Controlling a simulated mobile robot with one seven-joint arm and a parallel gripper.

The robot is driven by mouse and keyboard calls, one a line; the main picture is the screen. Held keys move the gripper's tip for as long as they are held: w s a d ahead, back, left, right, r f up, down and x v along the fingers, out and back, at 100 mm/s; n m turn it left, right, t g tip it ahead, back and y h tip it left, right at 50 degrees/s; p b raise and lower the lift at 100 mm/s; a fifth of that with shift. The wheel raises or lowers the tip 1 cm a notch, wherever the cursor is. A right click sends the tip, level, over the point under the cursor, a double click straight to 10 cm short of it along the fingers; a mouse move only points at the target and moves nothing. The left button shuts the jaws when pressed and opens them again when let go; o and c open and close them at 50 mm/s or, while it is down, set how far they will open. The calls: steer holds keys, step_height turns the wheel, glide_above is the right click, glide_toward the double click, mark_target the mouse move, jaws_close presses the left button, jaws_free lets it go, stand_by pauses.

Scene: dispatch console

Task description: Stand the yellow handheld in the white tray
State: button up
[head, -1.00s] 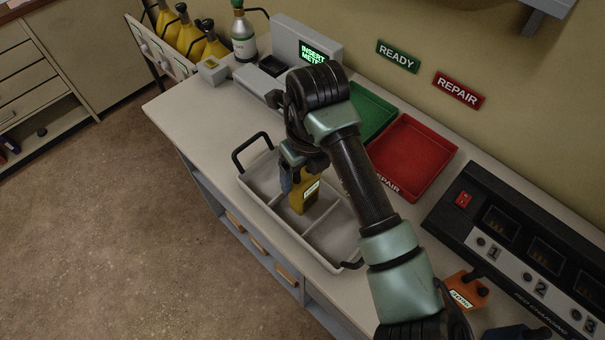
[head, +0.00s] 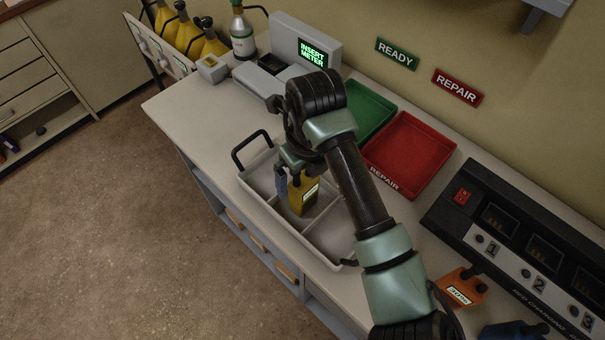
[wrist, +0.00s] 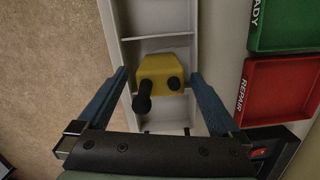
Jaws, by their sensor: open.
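The yellow handheld (head: 304,198) stands upright, as far as I can tell, in the middle compartment of the white tray (head: 328,235). Its label faces the head camera. In the wrist view I look down on the top of the handheld (wrist: 163,68), with its black stub antenna and a black knob. My gripper (head: 293,184) is open around it. In the wrist view the blue fingers of my gripper (wrist: 160,76) stand on either side, with a gap at each side. The handheld's base is partly hidden in the head view.
Behind the tray are a green tray (head: 368,112) and a red tray (head: 412,155). A grey meter station (head: 308,45) stands at the back left. A charging rack (head: 520,245) is at right, with an orange handheld (head: 460,288) in front of it.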

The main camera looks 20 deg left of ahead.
mark_target(306, 184)
step_height(306, 184, up, 12)
steer(key=d+b, duration=0.1)
steer(key=b, duration=0.1)
steer(key=shift+s+f, duration=0.25)
steer(key=shift+s, duration=0.1)
